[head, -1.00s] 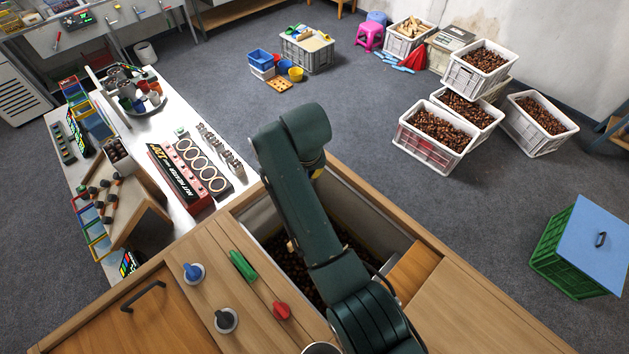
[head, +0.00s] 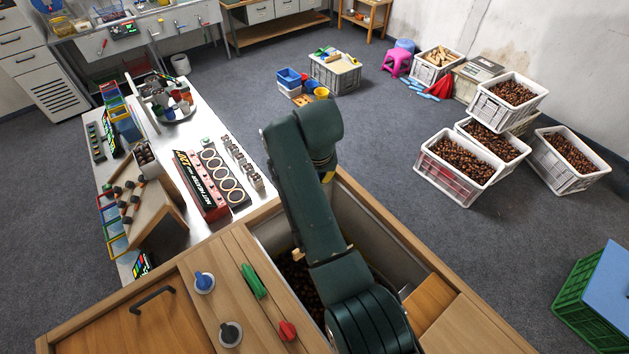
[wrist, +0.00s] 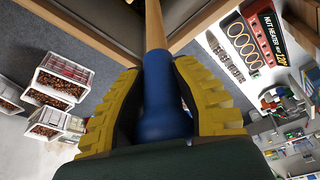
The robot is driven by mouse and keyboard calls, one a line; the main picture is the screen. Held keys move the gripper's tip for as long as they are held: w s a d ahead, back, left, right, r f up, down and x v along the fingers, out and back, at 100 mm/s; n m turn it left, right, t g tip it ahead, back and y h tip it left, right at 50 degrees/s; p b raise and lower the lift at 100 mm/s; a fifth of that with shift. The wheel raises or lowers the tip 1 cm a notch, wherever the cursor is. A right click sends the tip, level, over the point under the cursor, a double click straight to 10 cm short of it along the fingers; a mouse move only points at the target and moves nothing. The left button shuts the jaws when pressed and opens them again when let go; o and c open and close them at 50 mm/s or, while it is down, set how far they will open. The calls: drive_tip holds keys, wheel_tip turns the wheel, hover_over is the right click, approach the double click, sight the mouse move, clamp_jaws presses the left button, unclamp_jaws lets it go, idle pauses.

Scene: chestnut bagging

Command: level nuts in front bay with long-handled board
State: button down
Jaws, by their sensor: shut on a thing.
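My gripper (wrist: 160,85) has yellow ribbed fingers shut around the blue grip (wrist: 165,118) of a long wooden handle (wrist: 154,25) in the wrist view. The handle runs away from my fingers toward the wooden bay edges; its board end is out of sight. In the head view my dark green arm reaches over the open bay of the wooden cabinet, and only a little yellow of the gripper (head: 328,178) shows. Brown nuts (head: 297,278) lie deep in the bay (head: 352,215). My arm covers much of them, so I cannot tell how level they are.
Left of the bay, the wooden top carries blue (head: 204,282), green (head: 254,281), red (head: 287,330) and black (head: 229,333) fittings. A white table (head: 200,125) with a red nut heater (head: 203,190) stands beyond. Nut crates (head: 458,168) and a green crate (head: 590,300) stand on the floor.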

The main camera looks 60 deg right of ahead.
drive_tip(key=shift+r, duration=3.9)
